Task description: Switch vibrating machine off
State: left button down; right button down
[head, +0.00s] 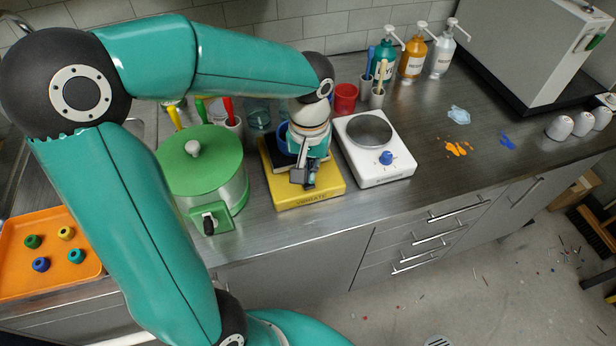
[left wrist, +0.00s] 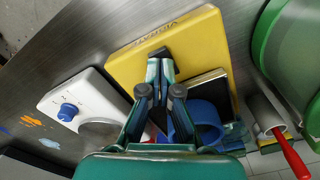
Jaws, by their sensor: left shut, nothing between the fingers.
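The vibrating machine is a yellow box (head: 325,193) with lettering on its front edge; its yellow top also shows in the left wrist view (left wrist: 205,45). My left gripper (head: 309,184) is over the front part of the box, its fingers shut and empty. In the left wrist view the fingertips (left wrist: 159,66) are right at a small black part (left wrist: 158,52), probably the switch, near the lettering. I cannot tell whether they touch it, and its position is not clear. A dark pad (left wrist: 208,88) and a blue mug (left wrist: 205,118) are on the box behind the fingers. My right gripper is not in view.
A green lidded pot (head: 212,170) stands close left of the box. A white device with a round plate and blue knob (head: 386,158) stands close right. Red cup (head: 345,98) and pump bottles (head: 412,57) are behind.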

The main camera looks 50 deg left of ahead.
aim_at(309, 185)
pick_arm(q)
jog(key=shift+f+b, duration=1)
jog(key=shift+f, duration=0.2)
dwell(0.4)
jog(key=shift+r, duration=0.1)
jog(key=shift+r+p, duration=2.85)
jog(key=shift+r, duration=0.65)
jog(key=shift+f, duration=0.1)
